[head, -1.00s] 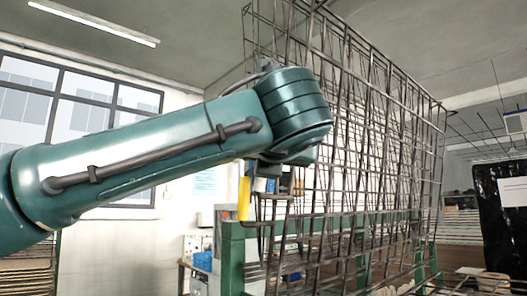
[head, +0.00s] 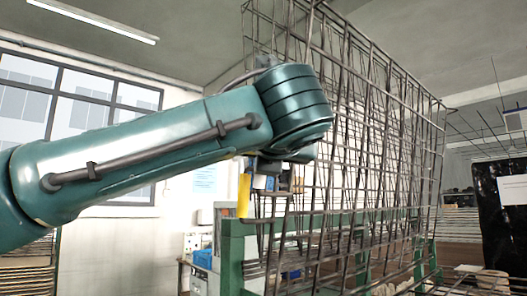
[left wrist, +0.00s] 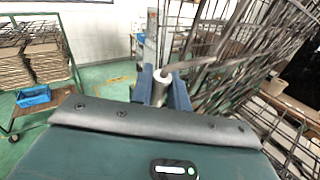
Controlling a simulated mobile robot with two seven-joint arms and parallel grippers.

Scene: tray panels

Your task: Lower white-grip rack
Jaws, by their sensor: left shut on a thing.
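The rack of dark wire panels (head: 375,130) stands upright at centre right in the head view. It also fills the right of the left wrist view (left wrist: 225,75). In the left wrist view the white grip (left wrist: 162,76) sits between the two blue-grey fingers of my left gripper (left wrist: 161,84), which are shut on it. A thin bar runs right from the grip towards the wire panels. In the head view my left arm's forearm and wrist hide much of the gripper. My right gripper is in neither view.
A green frame post (head: 231,255) stands below the wrist. Green floor (left wrist: 100,75) is clear between trolley and gripper.

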